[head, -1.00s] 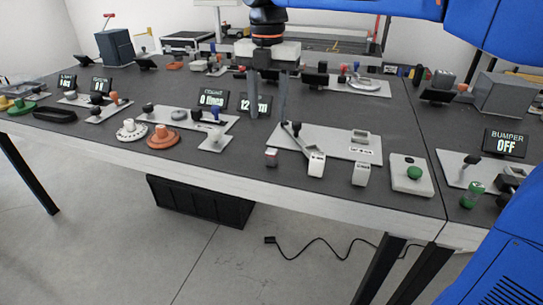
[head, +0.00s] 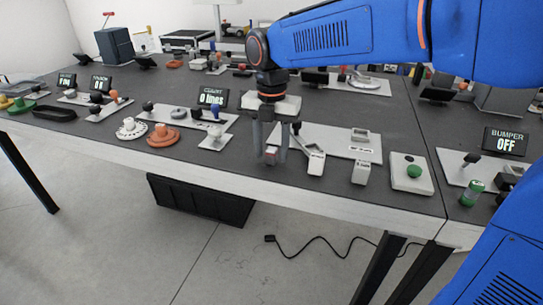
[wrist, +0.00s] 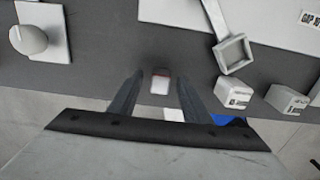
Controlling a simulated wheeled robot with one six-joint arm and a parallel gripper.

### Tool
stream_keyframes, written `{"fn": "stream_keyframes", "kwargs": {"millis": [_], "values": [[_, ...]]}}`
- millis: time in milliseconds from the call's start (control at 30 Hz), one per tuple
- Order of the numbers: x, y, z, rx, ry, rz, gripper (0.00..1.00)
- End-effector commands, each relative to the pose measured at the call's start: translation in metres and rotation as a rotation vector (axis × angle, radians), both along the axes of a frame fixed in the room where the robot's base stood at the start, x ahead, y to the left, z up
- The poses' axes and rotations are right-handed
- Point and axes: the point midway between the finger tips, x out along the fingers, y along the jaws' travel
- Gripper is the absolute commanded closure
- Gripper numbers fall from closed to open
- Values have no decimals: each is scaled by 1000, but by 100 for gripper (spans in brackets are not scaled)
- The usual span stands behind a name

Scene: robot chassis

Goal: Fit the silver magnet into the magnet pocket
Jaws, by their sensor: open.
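A small silver-grey block with a red end, which looks like the silver magnet (wrist: 160,86), sits near the table's front edge. My gripper (wrist: 162,77) is open, with one finger on each side of this block and visible gaps between. In the head view my gripper (head: 271,158) points down over the same block (head: 271,152), partly hiding it. A square open frame on a lever (wrist: 233,52), possibly the magnet pocket, lies up and right of the block in the wrist view. I cannot tell for sure that it is the pocket.
A labelled white block (wrist: 235,93) is beside the frame, and another (wrist: 288,100) is farther right. A light plate (head: 335,140) lies behind them. A green button box (head: 412,172) stands to the right. A white knob (wrist: 30,38) is at left in the wrist view.

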Motion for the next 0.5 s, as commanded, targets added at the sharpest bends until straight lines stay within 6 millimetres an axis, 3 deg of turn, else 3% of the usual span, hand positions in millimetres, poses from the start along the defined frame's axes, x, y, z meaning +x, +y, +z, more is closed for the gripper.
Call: {"fn": "stream_keyframes", "kwargs": {"millis": [333, 500], "values": [[0, 0, -7, 0, 0, 0, 56], [0, 0, -7, 0, 0, 0, 97]]}}
